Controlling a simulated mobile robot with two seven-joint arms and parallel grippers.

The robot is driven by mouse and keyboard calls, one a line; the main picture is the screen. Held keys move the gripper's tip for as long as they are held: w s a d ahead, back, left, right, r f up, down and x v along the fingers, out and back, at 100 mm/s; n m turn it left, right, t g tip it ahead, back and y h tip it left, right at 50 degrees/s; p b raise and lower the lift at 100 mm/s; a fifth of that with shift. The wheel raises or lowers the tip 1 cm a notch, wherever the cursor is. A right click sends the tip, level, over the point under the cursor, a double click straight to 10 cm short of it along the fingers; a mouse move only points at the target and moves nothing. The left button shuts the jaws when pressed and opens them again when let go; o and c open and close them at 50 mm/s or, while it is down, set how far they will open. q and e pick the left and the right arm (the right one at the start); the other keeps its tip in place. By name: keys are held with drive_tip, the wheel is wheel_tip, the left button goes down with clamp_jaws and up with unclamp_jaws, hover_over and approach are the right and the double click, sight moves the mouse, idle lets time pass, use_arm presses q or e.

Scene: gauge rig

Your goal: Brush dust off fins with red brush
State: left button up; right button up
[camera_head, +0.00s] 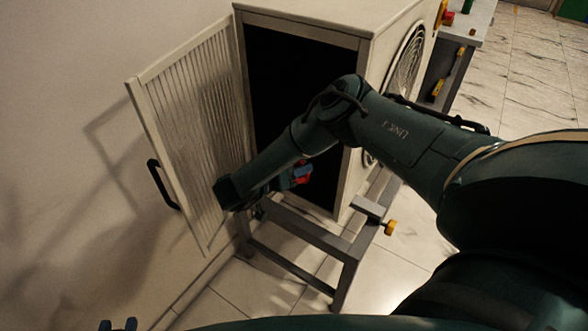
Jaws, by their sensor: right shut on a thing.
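A light panel with fine vertical fins (195,100) stands swung open on the left side of a cream cabinet (305,14). My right arm reaches across the cabinet's open front, with its wrist close to the panel's lower right. My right gripper (298,174) is shut on the red brush (304,180), of which only a small red part shows. The bristles are hidden, and I cannot tell whether they touch anything. My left gripper (118,325) shows only its two blue fingertips at the bottom edge, apart and with nothing visible between them. I cannot make out dust on the fins.
The panel has a black handle (163,184) on its outer edge. The cabinet's inside is dark. A bench (465,22) stands behind.

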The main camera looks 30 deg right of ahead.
wheel_tip(320, 180, up, 4)
drive_tip(key=p, duration=0.3)
drive_tip(key=shift+f, duration=0.2)
drive_tip(key=shift+f+b, duration=1.75)
drive_tip(key=shift+f, duration=0.4)
wheel_tip(320, 180, down, 7)
drive_tip(key=b, duration=0.6)
drive_tip(key=shift+f, duration=0.2)
drive_tip(key=shift+s+a, duration=0.1)
drive_tip(key=shift+a, duration=0.05)
drive_tip(key=shift+s+a+p, duration=0.15)
drive_tip(key=shift+s+a, duration=0.2)
drive_tip(key=shift+a, duration=0.55)
drive_tip(key=shift+s+a+p, duration=0.1)
drive_tip(key=shift+s+a, duration=0.3)
drive_tip(key=shift+a, duration=0.45)
drive_tip(key=shift+s+a+p, duration=0.15)
drive_tip(key=shift+s+a, duration=0.2)
drive_tip(key=shift+a, duration=0.55)
